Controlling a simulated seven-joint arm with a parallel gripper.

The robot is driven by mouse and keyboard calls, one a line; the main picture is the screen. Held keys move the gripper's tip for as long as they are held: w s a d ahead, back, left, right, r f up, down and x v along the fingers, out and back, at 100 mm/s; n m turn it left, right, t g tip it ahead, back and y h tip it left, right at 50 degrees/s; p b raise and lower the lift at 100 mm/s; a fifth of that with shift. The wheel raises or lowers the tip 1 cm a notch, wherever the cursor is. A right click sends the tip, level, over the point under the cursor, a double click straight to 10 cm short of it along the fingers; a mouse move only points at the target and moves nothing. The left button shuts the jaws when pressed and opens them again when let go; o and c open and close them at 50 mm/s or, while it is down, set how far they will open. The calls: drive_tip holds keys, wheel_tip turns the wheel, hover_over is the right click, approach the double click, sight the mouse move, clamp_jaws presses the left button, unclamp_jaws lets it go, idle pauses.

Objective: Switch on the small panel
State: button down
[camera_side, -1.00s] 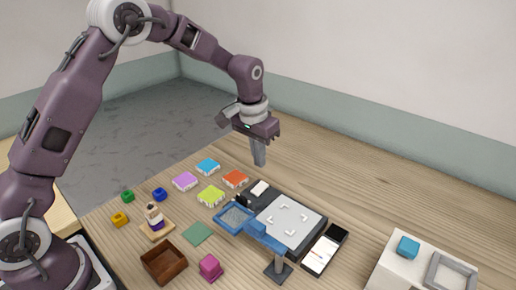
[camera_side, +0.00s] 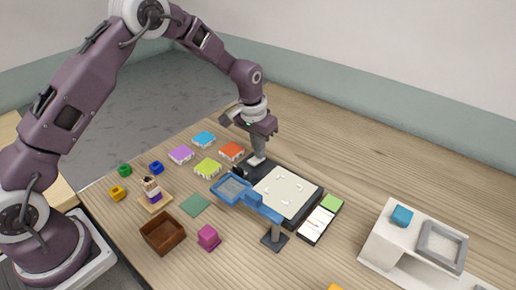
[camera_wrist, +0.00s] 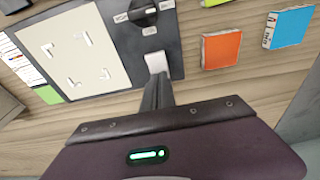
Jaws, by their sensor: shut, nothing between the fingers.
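A dark device (camera_side: 316,207) lies on the table with a square panel (camera_side: 286,192) in its top. The panel is cream and looks lit, with corner marks on it; it also shows in the wrist view (camera_wrist: 72,50). A white rocker switch (camera_wrist: 156,62) sits at the device's end, beside a black knob (camera_wrist: 145,12). My gripper (camera_side: 257,158) is shut and empty, pointing down with its tips at the white switch. In the wrist view the fingers (camera_wrist: 157,82) reach the switch's edge and seem to touch it.
A blue stand (camera_side: 262,208) with a tray-like head rises close before the panel. A white strip (camera_side: 318,223) with a green square (camera_side: 332,203) lies right of the device. Orange (camera_side: 231,151), lime (camera_side: 207,166) and other coloured blocks lie left. A white shelf (camera_side: 385,245) stands right.

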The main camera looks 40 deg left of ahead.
sight(253, 161)
drive_tip(key=shift+s+f, duration=0.15)
drive_tip(key=shift+s, duration=0.1)
drive_tip(key=shift+s, duration=0.7)
drive_tip(key=shift+r, duration=0.2)
wheel_tip(253, 161, up, 14)
drive_tip(key=s, duration=0.2)
drive_tip(key=shift+f, duration=0.1)
drive_tip(key=shift+w, duration=0.7)
